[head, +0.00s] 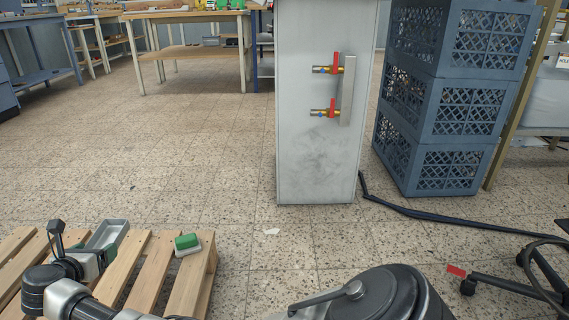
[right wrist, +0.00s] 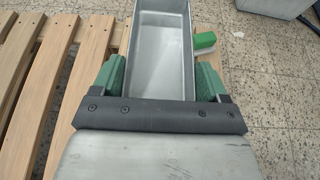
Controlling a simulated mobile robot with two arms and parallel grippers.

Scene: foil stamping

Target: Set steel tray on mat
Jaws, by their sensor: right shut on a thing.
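The steel tray (head: 113,231) is a shallow, grey, open metal box, seen over the wooden pallet at the lower left of the head view. My right gripper (head: 106,252) is shut on it. In the right wrist view the tray (right wrist: 160,60) sits between the green fingers of my right gripper (right wrist: 160,85), its long side pointing away, and it looks empty. I cannot tell whether it touches the pallet. No mat can be made out in either view. My left gripper is not in view.
The slatted wooden pallet (head: 190,285) lies on the tiled floor. A green-topped block (head: 187,243) sits on it, right of the tray. A grey cabinet (head: 318,150) with red-handled valves and stacked blue crates (head: 455,110) stand beyond. A dark hose (head: 425,215) crosses the floor.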

